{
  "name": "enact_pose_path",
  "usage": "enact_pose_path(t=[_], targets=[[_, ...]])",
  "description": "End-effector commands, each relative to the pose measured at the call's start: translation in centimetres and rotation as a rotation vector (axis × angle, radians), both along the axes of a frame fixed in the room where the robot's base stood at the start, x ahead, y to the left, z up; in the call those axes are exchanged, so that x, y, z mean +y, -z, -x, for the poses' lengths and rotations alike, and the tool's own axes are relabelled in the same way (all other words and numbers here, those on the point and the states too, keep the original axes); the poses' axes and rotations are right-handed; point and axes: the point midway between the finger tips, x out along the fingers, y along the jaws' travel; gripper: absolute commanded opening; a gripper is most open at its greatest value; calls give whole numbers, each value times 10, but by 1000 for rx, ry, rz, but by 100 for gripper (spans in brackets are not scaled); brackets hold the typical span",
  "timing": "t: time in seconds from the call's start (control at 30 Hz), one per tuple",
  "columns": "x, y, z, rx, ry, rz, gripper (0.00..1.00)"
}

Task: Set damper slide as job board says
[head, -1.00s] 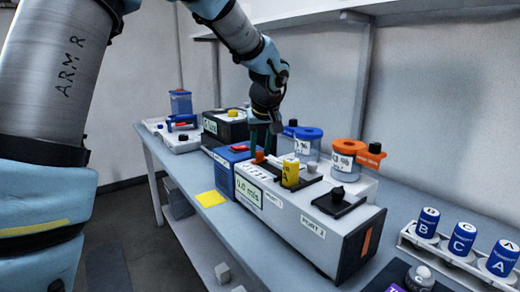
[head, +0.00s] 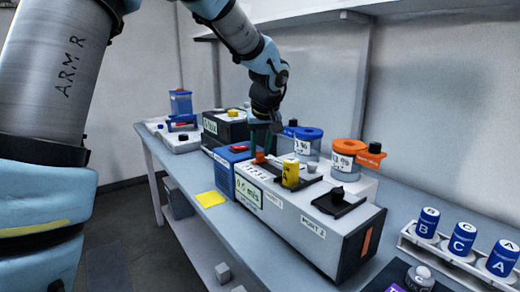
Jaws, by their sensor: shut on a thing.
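A long white box (head: 300,220) with a dark end face stands on the bench. Its front has a lit display (head: 248,193) with small digits ending in m/s, and labels PORT 1 and PORT 2. An orange-red slide knob (head: 260,157) sits on its top at the far end, by a printed scale. My gripper (head: 262,150) points down and is shut on this knob; the fingers partly hide it. A yellow plug (head: 291,174) stands upright in one port and a black cover (head: 338,202) lies on the other. I cannot make out a job board.
Blue-lidded (head: 306,142) and orange-lidded (head: 348,158) jars stand behind the box. A blue box (head: 232,153) and a black device (head: 225,128) are farther left. A rack with blue canisters (head: 462,240) is at right. A yellow note (head: 210,199) lies near the front edge.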

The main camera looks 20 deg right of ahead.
Motion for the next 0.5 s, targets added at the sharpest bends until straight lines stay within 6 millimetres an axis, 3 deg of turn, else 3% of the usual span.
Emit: enact_pose_path(t=[0.27, 0.5], targets=[[-1, 1, 4, -2, 1, 1, 0], [-10, 4, 42, -4, 4, 2, 0]])
